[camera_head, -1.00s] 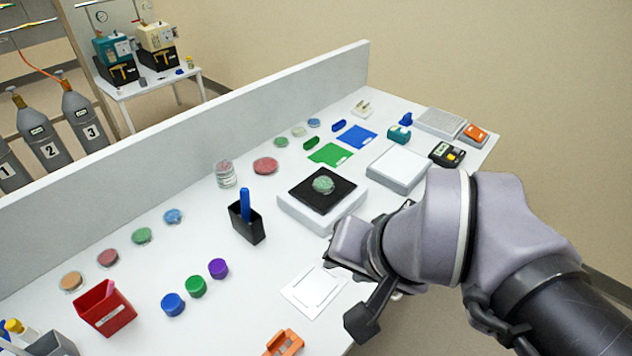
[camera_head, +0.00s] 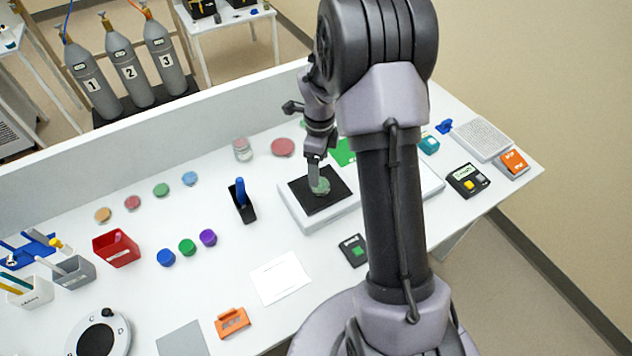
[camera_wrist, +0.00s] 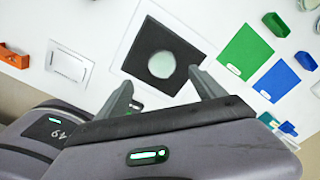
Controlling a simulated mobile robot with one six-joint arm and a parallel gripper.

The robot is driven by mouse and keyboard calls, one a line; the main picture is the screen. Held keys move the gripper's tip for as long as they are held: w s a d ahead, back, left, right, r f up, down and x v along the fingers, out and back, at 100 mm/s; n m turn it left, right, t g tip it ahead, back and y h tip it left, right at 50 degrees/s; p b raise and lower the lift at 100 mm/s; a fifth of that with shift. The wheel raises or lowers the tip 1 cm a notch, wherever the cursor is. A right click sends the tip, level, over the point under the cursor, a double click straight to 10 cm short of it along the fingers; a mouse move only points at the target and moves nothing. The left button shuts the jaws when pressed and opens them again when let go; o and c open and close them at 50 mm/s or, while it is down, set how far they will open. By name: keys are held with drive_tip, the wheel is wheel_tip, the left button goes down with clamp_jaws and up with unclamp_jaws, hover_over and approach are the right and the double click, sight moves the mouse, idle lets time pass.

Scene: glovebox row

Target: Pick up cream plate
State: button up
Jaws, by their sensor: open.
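No dish looks plainly cream. A round lidded dish (camera_head: 321,187) lies on a black square pad (camera_head: 303,196) on a white block; it looks green here and pale greenish white in the wrist view (camera_wrist: 161,65). My gripper (camera_head: 315,180) is over the pad, close to this dish, pointing down. In the wrist view its two fingers (camera_wrist: 161,88) are apart with nothing between them, and the dish lies just beyond the tips. A tan-orange dish (camera_head: 103,215) lies at the left of the bench. Whether either is the cream plate, I cannot tell.
Red (camera_head: 132,202), green (camera_head: 161,190) and blue (camera_head: 190,178) dishes lie along the back. A clear dish stack (camera_head: 242,149) stands near the back wall. A black holder with a blue pen (camera_head: 241,196) stands left of the block. My arm hides part of the right side.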

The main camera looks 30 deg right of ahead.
wheel_tip(320, 180, down, 3)
drive_tip(key=shift+r, duration=0.15)
drive_tip(key=f, duration=0.5)
drive_tip(key=shift+w+d+f+b, duration=0.15)
drive_tip(key=shift+w+d+b, duration=0.1)
drive_tip(key=shift+b, duration=0.15)
drive_tip(key=shift+s, duration=0.15)
drive_tip(key=c, duration=1.6)
drive_tip(key=shift+o, duration=0.2)
